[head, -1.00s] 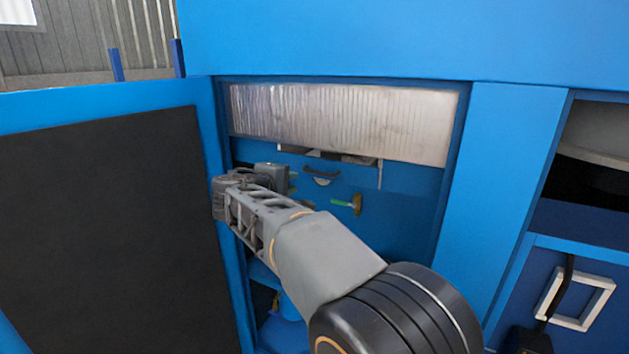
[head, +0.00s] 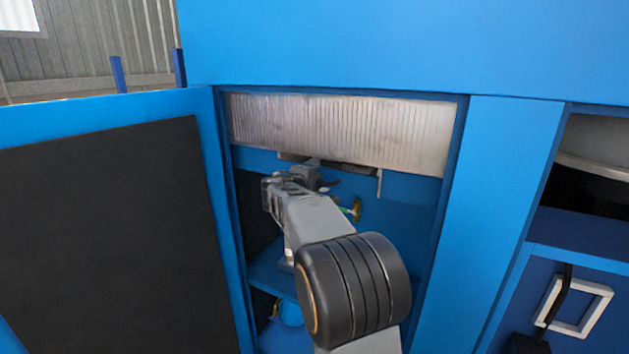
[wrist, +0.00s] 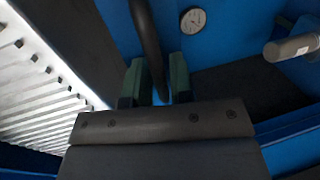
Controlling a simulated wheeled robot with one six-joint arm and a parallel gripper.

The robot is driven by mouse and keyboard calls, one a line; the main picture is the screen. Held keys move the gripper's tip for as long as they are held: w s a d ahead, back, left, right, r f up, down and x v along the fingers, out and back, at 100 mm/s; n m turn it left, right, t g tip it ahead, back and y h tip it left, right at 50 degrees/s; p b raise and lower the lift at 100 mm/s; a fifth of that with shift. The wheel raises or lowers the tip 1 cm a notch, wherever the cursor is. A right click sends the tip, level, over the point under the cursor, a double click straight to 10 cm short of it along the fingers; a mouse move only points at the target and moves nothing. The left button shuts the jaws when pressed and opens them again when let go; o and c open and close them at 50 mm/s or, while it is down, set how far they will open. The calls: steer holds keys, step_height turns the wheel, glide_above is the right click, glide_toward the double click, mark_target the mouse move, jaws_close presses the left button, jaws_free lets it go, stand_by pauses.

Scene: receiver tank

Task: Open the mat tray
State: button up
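The mat tray (head: 352,180) is the blue drawer front under the ribbed pale panel, inside the open cabinet bay. Its dark bar handle (wrist: 148,40) runs down between the two green fingers of my gripper (wrist: 155,80) in the wrist view. The fingers stand apart on either side of the bar, with a narrow gap visible, so my gripper looks open around it. In the head view my gripper (head: 318,176) is in front of the tray and hides most of the handle.
A ribbed pale panel (head: 340,130) is just above the tray. An open door with a dark inner face (head: 110,230) stands left. A blue post (head: 500,210) bounds the bay on the right.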

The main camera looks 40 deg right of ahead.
steer(key=shift+d, duration=0.1)
steer(key=shift+c, duration=0.3)
jaws_close()
